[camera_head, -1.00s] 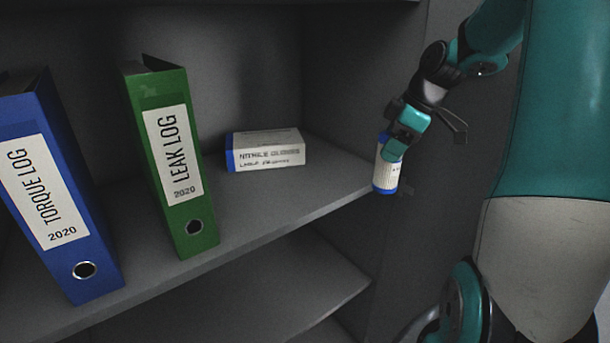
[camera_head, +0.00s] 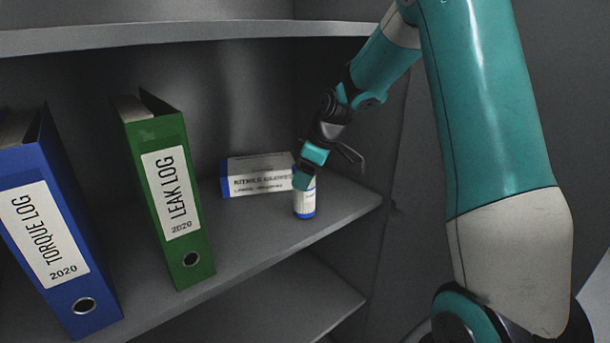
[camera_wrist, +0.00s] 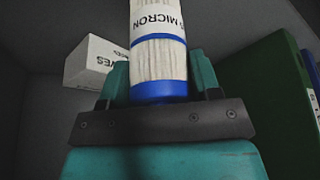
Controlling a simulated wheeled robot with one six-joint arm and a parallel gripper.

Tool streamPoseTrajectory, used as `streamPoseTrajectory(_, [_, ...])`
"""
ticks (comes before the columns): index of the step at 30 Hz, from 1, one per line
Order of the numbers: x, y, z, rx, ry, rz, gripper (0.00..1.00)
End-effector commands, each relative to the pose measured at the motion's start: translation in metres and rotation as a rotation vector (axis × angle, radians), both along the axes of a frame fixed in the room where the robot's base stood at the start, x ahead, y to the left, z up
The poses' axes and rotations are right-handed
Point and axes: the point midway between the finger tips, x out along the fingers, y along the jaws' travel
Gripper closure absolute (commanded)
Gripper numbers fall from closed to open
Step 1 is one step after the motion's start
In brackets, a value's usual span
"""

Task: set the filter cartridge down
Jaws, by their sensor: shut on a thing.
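The filter cartridge (camera_head: 305,201) is a small white cylinder with blue bands. It is upright at the right part of the shelf (camera_head: 330,207), in front of the glove box. My gripper (camera_head: 304,181) is shut on its upper part. In the wrist view the cartridge (camera_wrist: 160,62) stands between the two fingers (camera_wrist: 162,80), with "MICRON" on its label. The cartridge's lower end is at or just above the shelf; I cannot tell whether it touches.
A nitrile gloves box (camera_head: 255,175) lies just behind and left of the cartridge. A green leak log binder (camera_head: 172,200) and a blue torque log binder (camera_head: 48,230) stand further left. An upper shelf (camera_head: 180,35) is overhead. The shelf's right front is clear.

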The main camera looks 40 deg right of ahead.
Motion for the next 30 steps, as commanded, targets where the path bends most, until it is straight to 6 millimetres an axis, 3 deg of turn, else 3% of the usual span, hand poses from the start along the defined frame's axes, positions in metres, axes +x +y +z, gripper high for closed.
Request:
streamPoseTrajectory(13, [0.000, 0.000, -0.013, -0.001, -0.002, 0.000, 0.70])
streamPoseTrajectory(14, [0.000, 0.000, -0.013, -0.001, -0.001, 0.001, 0.40])
streamPoseTrajectory(17, [0.000, 0.000, -0.012, -0.001, -0.001, 0.001, 0.17])
streamPoseTrajectory(25, [0.000, 0.000, -0.011, -0.001, -0.001, 0.001, 0.17])
streamPoseTrajectory(30, [-0.004, -0.005, 0.004, -0.002, -0.005, -0.002, 0.17])
